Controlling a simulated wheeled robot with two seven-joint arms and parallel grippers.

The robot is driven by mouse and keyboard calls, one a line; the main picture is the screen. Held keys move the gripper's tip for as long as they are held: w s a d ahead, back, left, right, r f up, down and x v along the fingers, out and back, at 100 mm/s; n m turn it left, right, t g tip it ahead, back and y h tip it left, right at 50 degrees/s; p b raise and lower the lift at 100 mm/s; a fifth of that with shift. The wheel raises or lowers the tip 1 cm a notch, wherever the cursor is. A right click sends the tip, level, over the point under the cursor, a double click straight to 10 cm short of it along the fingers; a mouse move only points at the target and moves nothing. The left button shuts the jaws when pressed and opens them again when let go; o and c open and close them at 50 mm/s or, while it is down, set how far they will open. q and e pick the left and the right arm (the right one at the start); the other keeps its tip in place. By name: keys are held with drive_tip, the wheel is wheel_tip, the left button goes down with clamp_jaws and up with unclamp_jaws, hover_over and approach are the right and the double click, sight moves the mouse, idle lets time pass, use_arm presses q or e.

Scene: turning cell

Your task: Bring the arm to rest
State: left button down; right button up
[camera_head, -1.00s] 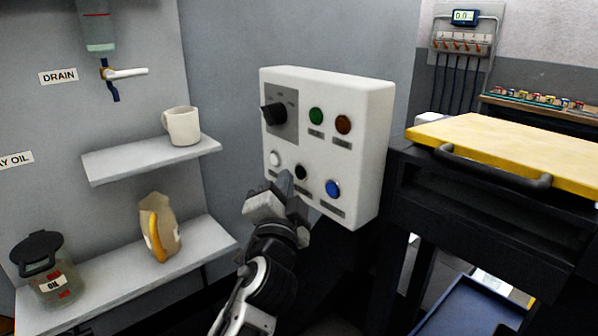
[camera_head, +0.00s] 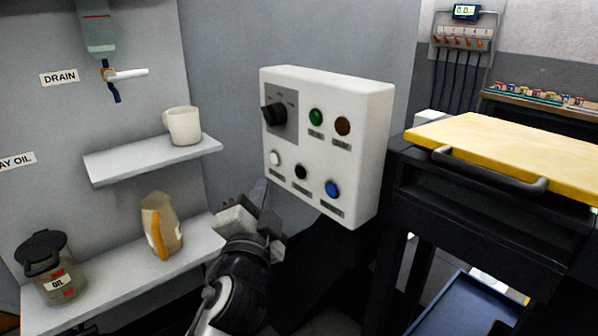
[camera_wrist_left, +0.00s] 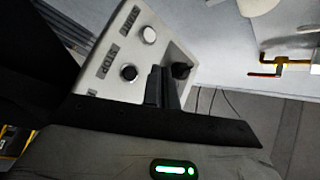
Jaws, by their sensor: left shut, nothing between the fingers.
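My left gripper (camera_head: 262,194) is shut and empty in the head view. It is in front of the lower left of a white control box (camera_head: 362,150), apart from its buttons as far as I can tell. The box has a black rotary knob (camera_head: 273,113), a green button (camera_head: 316,117), a brown-red button (camera_head: 342,125), a white button (camera_head: 274,158), a black button (camera_head: 300,171) and a blue button (camera_head: 332,189). In the left wrist view the closed fingers (camera_wrist_left: 160,88) show before the box face, near the black button (camera_wrist_left: 128,72). My right gripper is not in view.
On the left are two shelves: a mug (camera_head: 183,126) on the upper one, and a tan pitcher (camera_head: 161,226) and an oil jar (camera_head: 50,270) on the lower one. A dark cabinet with a yellow top (camera_head: 520,150) stands at the right.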

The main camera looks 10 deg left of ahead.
use_arm(q)
drive_tip(key=shift+f, duration=0.1)
idle(0.3)
drive_tip(key=s+f+n+g+h, duration=0.1)
drive_tip(key=s+f+g, duration=0.15)
drive_tip(key=f, duration=0.55)
drive_tip(key=s+f+n+g+h, duration=0.15)
drive_tip(key=s+f, duration=0.25)
drive_tip(key=f, duration=0.4)
drive_tip(key=s+d+f+n+g+h, duration=0.1)
drive_tip(key=s+f+n+g, duration=0.4)
drive_tip(key=s+f, duration=1)
drive_tip(key=shift+s+d+f+g+h, duration=0.25)
drive_tip(key=shift+s+g+h, duration=0.25)
drive_tip(key=shift+h, duration=0.35)
